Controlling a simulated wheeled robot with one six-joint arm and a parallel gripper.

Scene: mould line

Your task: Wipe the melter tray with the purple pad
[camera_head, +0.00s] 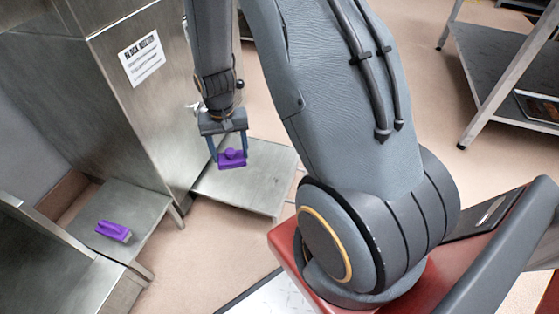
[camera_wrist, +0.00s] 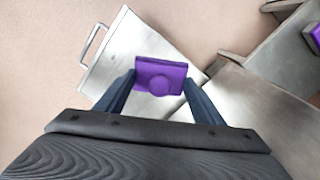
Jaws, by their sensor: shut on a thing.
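My gripper (camera_head: 231,156) is shut on a purple pad (camera_head: 232,164) by its knob or sides; which of these I cannot tell. In the wrist view the purple pad (camera_wrist: 161,75) sits between the two fingers of my gripper (camera_wrist: 160,88). The melter tray (camera_head: 258,185) is a flat metal plate at the foot of the tall metal block melter (camera_head: 140,90). The pad appears over the tray; whether it touches is unclear. The tray (camera_wrist: 125,62) also shows below the pad in the wrist view, with a wire handle at its far end.
A second purple object (camera_head: 113,231), like a brush or block, lies on a low metal side table (camera_head: 140,205) left of the tray. A metal rack (camera_head: 490,60) stands at the upper right. Open floor lies between the side table and my base.

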